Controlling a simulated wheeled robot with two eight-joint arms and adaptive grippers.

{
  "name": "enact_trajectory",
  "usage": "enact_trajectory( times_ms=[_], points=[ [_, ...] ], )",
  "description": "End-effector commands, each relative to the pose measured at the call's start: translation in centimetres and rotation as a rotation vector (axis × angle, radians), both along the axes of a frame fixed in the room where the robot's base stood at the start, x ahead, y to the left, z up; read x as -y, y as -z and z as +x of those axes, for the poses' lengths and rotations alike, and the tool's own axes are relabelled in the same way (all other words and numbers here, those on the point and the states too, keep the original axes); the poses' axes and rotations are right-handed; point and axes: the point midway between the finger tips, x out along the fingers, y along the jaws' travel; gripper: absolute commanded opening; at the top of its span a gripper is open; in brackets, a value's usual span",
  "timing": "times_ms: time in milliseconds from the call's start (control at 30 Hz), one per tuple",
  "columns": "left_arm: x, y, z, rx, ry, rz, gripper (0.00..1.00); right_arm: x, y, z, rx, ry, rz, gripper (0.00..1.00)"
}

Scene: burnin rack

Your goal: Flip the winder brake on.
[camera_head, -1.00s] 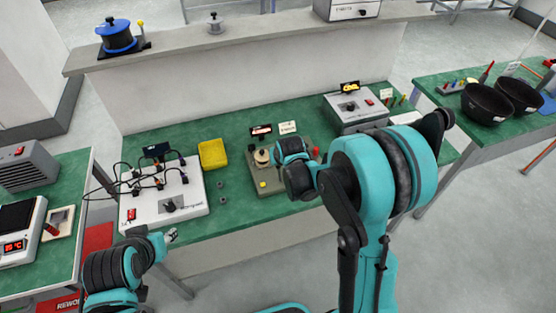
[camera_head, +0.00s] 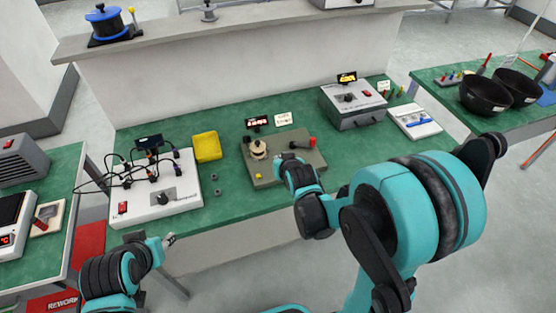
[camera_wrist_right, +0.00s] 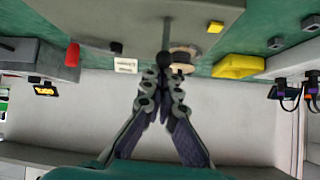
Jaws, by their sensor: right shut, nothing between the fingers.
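The winder, a grey-olive base plate (camera_head: 262,172) with a pale spool (camera_head: 258,150), sits mid-bench. It has a red knob (camera_head: 310,142) at its right and a small yellow button. In the wrist view, a thin rod ending in a black ball (camera_wrist_right: 163,58) stands beside the spool (camera_wrist_right: 185,57); I cannot tell for sure that it is the brake lever. My right gripper (camera_head: 279,159) is shut and empty over the plate; in the wrist view its tips lie close to the ball, contact unclear. My left gripper (camera_head: 169,240) is off the bench's front edge, its fingers too small to judge.
A white panel with cables (camera_head: 165,198) and a yellow bin (camera_head: 207,147) stand left of the winder. A grey box (camera_head: 352,105) and a white tray (camera_head: 415,121) are at the right. A wall shelf behind holds a blue spool (camera_head: 107,24).

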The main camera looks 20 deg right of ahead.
Motion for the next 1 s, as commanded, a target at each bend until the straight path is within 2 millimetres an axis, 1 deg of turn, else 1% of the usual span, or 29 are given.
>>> enact_trajectory(
  times_ms=[267, 633, 1000],
  points=[
    [0.0, -0.1, 0.0, 0.0, 0.0, 0.0, 0.4, 0.0, -0.1, 0.2, 0.001, 0.0, 0.0, 0.0],
    [0.0, 0.7, 0.0, 0.0, 0.0, 0.0, 0.4, 0.0, 0.6, 1.5, 0.001, -0.001, -0.001, 0.0],
    [0.0, 0.5, 0.0, 0.0, 0.0, 0.0, 0.4, 0.0, 0.3, 1.7, 0.001, 0.0, 0.0, 0.0]
  ],
)
